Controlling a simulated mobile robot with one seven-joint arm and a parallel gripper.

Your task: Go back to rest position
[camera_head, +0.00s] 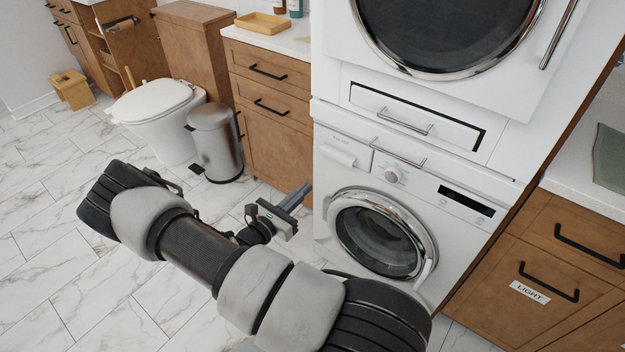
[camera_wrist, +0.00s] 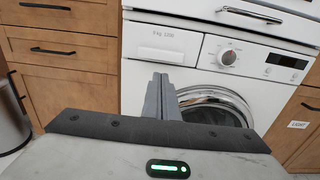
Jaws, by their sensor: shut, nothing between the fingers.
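My gripper (camera_head: 303,192) is in front of the washing machine's left side in the head view, with my arm stretched across the lower middle. In the wrist view its fingers (camera_wrist: 160,92) are together and hold nothing. They point toward the white washing machine (camera_wrist: 150,75), which also shows in the head view (camera_head: 330,190). I cannot tell the exact gap between my fingertips and the machine.
Wooden drawers (camera_head: 268,125) stand left of the washer. A steel bin (camera_head: 215,145) and white toilet (camera_head: 155,105) stand farther left. A dryer (camera_head: 350,55) is above. A drawer labelled LIGHT (camera_head: 545,275) is at right. The marble floor (camera_head: 40,240) at left is clear.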

